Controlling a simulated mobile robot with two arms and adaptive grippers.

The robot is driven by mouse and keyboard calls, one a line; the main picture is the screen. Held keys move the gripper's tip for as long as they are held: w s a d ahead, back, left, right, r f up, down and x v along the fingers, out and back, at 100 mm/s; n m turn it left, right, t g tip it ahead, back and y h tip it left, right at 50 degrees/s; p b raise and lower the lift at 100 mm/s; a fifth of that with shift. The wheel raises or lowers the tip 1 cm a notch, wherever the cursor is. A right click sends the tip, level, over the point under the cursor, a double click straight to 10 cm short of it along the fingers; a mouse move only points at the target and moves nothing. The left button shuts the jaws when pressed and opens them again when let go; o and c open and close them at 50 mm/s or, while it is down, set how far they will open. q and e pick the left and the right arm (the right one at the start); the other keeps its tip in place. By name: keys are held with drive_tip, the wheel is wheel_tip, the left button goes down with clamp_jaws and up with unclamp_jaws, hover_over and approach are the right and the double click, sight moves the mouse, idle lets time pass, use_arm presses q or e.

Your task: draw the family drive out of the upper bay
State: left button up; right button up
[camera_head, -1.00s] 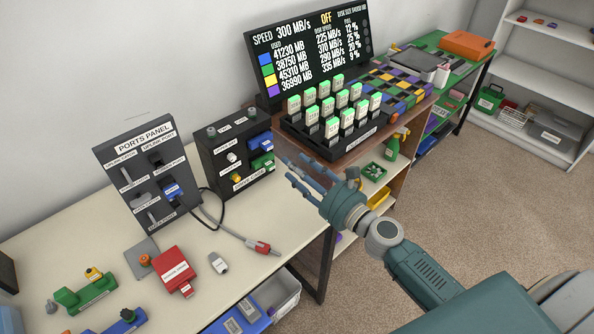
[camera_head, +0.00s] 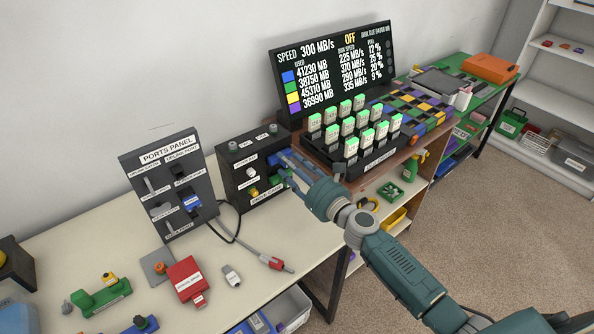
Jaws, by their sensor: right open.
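The dark drive box (camera_head: 236,168) stands on the light bench, beside the ports panel. In its upper bay sits a blue drive (camera_head: 277,161), mostly hidden behind my gripper's fingers; its label cannot be read. A green drive (camera_head: 276,184) shows partly below it, in the lower bay. My right gripper (camera_head: 287,166) comes in from the right with its fingers open, right at the front of the upper bay. Whether the fingers touch the blue drive cannot be told. My left gripper is not in view.
The ports panel (camera_head: 166,178) with a grey cable stands left of the box. A black rack (camera_head: 336,163) of green-topped sticks stands close behind my right gripper. A red block (camera_head: 186,278) and a grey stick (camera_head: 232,275) lie on the bench. The bench front between them is clear.

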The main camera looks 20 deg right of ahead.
clamp_jaws()
idle(0.3)
drive_tip(key=shift+s, duration=0.15)
